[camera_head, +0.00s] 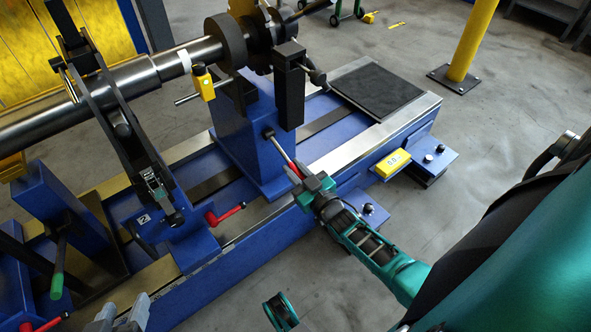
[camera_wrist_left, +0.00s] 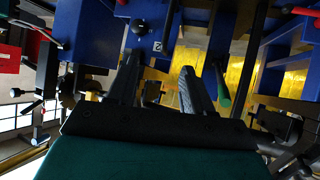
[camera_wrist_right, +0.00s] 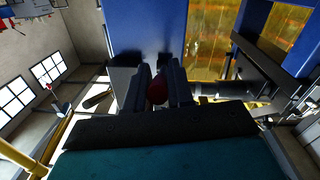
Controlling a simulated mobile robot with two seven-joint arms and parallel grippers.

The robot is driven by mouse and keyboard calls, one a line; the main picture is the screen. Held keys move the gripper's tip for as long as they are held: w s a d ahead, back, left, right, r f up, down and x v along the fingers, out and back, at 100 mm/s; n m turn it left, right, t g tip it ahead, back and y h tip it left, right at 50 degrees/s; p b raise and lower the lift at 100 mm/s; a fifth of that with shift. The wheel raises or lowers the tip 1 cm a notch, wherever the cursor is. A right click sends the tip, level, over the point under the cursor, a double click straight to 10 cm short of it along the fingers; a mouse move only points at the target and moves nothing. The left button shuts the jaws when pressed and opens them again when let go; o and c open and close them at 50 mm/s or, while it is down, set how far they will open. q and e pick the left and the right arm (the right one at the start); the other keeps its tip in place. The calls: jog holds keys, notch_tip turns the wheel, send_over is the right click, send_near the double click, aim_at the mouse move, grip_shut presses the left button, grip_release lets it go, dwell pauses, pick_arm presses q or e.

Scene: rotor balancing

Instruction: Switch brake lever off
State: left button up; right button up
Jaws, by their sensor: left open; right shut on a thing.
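The fingers hide part of the grip. My left gripper shows only partly at the bottom left of the head view (camera_head: 122,318). In the left wrist view its fingers (camera_wrist_left: 160,85) are spread and empty, with the blue stand labelled 2 beyond them.
A green-handled lever (camera_head: 57,284) is at the left. A shaft (camera_head: 120,85) with rotor discs lies across the pedestals. A yellow block (camera_head: 392,164) rests on a side bracket at the right.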

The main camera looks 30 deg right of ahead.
aim_at(294, 166)
pick_arm(q)
jog(key=shift+s, duration=0.15)
pick_arm(e)
grip_shut()
